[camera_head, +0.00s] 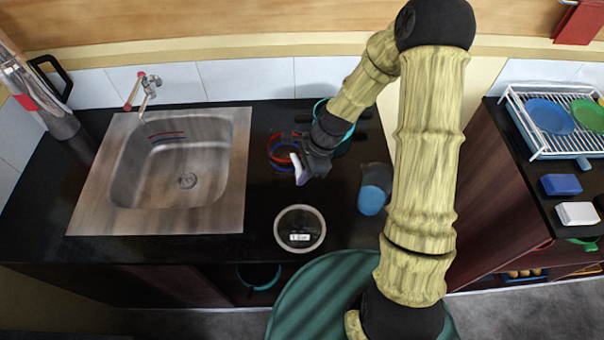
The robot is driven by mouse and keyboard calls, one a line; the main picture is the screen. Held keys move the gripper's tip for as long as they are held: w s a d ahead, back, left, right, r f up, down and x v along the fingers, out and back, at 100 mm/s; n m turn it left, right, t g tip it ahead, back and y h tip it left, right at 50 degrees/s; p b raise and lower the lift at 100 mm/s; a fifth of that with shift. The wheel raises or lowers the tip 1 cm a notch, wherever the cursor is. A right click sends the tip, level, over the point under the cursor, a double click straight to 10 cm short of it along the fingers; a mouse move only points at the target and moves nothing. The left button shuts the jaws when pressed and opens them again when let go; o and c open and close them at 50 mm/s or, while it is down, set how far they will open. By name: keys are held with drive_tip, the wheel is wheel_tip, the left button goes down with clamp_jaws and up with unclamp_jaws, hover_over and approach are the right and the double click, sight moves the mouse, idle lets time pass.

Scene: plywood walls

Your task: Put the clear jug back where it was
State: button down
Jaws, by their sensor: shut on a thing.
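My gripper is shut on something. The grip point is small and partly hidden, so I cannot see clearly where it meets the jug, nor whether the jug touches the counter.
A metal sink (183,165) lies left, with a tap (147,86) behind it. A blue cup (372,199) stands right of the jug. A dish rack (540,145) is far right. The counter's front edge is close.

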drive_tip(key=shift+f, duration=0.65)
drive_tip(key=shift+f, duration=0.15)
drive_tip(key=c, duration=1.4)
unclamp_jaws()
drive_tip(key=shift+o, duration=0.2)
